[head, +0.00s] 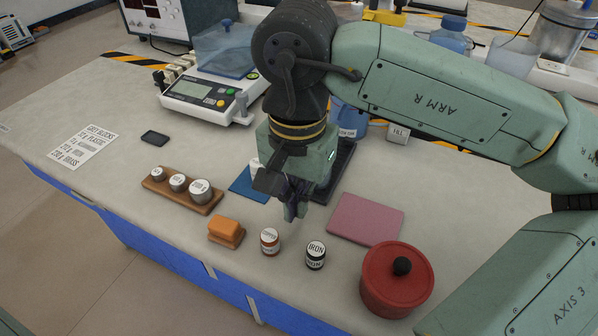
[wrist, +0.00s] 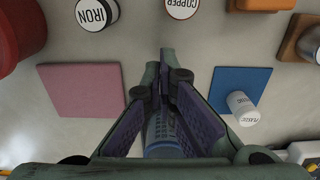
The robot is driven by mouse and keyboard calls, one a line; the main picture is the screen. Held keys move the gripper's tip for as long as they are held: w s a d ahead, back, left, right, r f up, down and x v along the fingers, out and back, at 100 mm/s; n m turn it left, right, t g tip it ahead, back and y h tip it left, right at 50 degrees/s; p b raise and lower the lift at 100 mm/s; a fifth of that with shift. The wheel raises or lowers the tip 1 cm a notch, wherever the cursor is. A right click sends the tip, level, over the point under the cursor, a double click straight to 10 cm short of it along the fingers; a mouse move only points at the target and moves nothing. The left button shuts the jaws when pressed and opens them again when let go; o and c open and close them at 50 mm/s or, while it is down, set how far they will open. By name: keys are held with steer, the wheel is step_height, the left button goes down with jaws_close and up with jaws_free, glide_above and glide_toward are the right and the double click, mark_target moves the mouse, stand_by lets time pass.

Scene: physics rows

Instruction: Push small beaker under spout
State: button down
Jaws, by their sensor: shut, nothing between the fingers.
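My gripper (head: 291,208) points down over the middle of the bench, and its fingers are together and empty; they also show in the wrist view (wrist: 160,68). A blue container (head: 348,122) with a white label stands behind my gripper, partly hidden by it. A bluish ribbed shape (wrist: 165,147) shows between the bases of my fingers; I cannot tell whether it is a beaker. I cannot clearly make out the small beaker or the spout. A dark flat stand (head: 341,168) lies just right of my gripper, partly covered by it.
Near the front are the copper jar (head: 270,242), iron jar (head: 315,256), red pot (head: 396,281) and orange block (head: 226,232). A pink mat (head: 366,219) lies right, a blue mat (wrist: 234,83) with a white plastic cylinder (wrist: 242,108) left. A scale (head: 211,94) stands behind.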

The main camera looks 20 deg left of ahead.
steer(key=shift+w+f, duration=0.1)
steer(key=shift+f, duration=0.75)
steer(key=w, duration=0.1)
steer(key=w+p, duration=0.1)
steer(key=shift+w+r, duration=0.2)
steer(key=shift+w, duration=0.15)
steer(key=shift+w+d+f, duration=0.1)
steer(key=shift+w, duration=0.5)
steer(key=shift+w, duration=0.1)
